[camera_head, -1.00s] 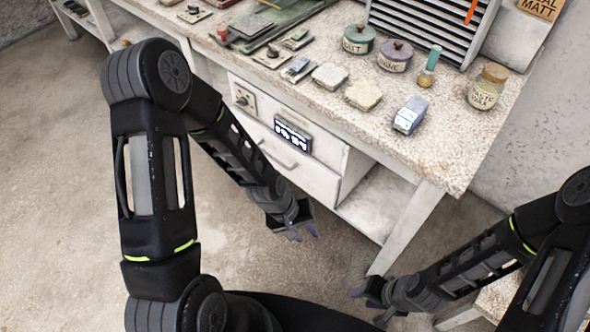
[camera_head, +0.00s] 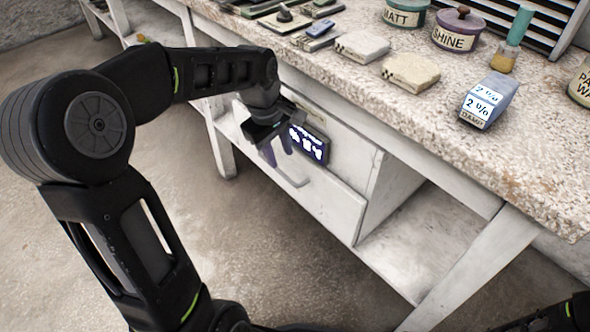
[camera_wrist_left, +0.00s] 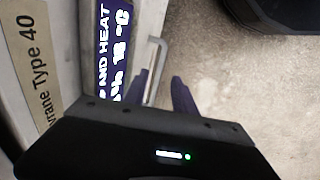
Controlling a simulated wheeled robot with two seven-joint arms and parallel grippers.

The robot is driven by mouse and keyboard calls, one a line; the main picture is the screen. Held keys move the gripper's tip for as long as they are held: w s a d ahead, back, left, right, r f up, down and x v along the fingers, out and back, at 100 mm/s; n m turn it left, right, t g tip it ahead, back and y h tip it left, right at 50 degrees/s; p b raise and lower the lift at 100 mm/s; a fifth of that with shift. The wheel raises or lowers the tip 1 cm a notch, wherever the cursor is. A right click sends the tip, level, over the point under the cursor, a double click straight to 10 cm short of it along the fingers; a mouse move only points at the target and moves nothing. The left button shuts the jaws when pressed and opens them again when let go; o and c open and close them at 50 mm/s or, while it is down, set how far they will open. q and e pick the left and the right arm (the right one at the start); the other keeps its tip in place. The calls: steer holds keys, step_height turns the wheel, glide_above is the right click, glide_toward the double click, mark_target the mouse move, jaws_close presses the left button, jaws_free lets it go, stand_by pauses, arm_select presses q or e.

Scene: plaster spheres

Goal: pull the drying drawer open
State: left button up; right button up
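In the left wrist view the handle (camera_wrist_left: 156,58) shows in line with the gap between the fingers (camera_wrist_left: 160,88), nearer the left one. I cannot tell whether they touch or how deep it sits. My right gripper is out of view; only part of that arm shows.
The speckled bench top (camera_head: 440,135) holds tins, pale blocks and a blue-white box (camera_head: 489,100) above the drawer. A bench leg (camera_head: 470,265) stands at the right, beside an open shelf (camera_head: 400,245). The floor before the drawer is clear.

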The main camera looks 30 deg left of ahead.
mark_target(286, 175)
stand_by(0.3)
arm_select(q)
steer(key=f+b, duration=0.1)
steer(key=f, duration=0.1)
steer(key=w+f+b, duration=0.1)
steer(key=f, duration=0.2)
steer(key=f+b, duration=0.1)
steer(key=f, duration=0.1)
steer(key=shift+w+d+f, duration=0.15)
steer(key=shift+f, duration=0.2)
steer(key=shift+c, duration=0.2)
jaws_close()
stand_by(1.1)
